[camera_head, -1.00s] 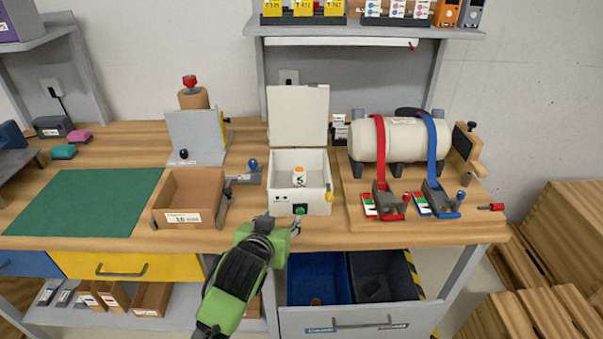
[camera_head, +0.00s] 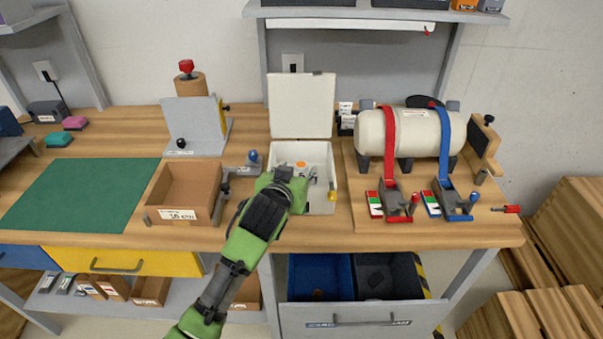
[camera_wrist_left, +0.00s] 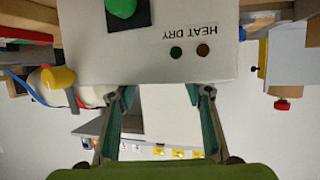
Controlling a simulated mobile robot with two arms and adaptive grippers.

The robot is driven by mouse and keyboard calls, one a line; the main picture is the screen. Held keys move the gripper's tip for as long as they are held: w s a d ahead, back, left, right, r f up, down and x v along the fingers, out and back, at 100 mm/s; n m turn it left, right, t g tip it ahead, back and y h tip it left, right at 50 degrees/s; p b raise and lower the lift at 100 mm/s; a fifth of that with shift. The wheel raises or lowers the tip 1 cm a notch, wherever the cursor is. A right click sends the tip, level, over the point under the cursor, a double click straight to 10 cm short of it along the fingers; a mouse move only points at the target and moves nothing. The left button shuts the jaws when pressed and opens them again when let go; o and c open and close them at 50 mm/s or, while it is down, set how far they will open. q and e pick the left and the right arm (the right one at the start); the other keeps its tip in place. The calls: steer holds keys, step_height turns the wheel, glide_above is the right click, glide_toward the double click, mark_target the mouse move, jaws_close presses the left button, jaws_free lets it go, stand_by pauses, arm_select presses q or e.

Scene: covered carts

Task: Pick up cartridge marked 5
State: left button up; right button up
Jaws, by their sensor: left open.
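The cartridge is mostly hidden in the head view; its orange top (camera_head: 300,165) shows inside the open white box (camera_head: 325,157), just behind my left gripper. Its number is not readable now. My left gripper (camera_head: 312,177) is open over the front part of the box, with its fingertips close to the cartridge; I cannot tell whether they touch it. In the left wrist view, the open fingers (camera_wrist_left: 165,95) are spread with nothing seen held between them. The box front with an upside-down HEAT DRY label (camera_wrist_left: 190,31) fills the upper part. My right gripper is not in view.
The box lid (camera_head: 302,105) stands upright at the back. A brown open bin (camera_head: 180,190) stands left. A white tank (camera_head: 412,133) with red and blue straps stands right. Green mat (camera_head: 80,195) is clear.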

mark_target(300, 169)
arm_select(q)
steer(key=shift+w, duration=0.25)
steer(key=shift+w+f, duration=0.25)
steer(key=p+x, duration=0.1)
steer(key=x, duration=0.2)
steer(key=shift+d+f, duration=0.1)
steer(key=shift+f, duration=0.1)
steer(key=shift+w+d+f, duration=0.1)
steer(key=shift+w+f, duration=0.15)
steer(key=shift+w, duration=0.3)
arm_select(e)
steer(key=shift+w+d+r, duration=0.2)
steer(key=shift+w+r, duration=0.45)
arm_select(q)
steer(key=c, duration=1.3)
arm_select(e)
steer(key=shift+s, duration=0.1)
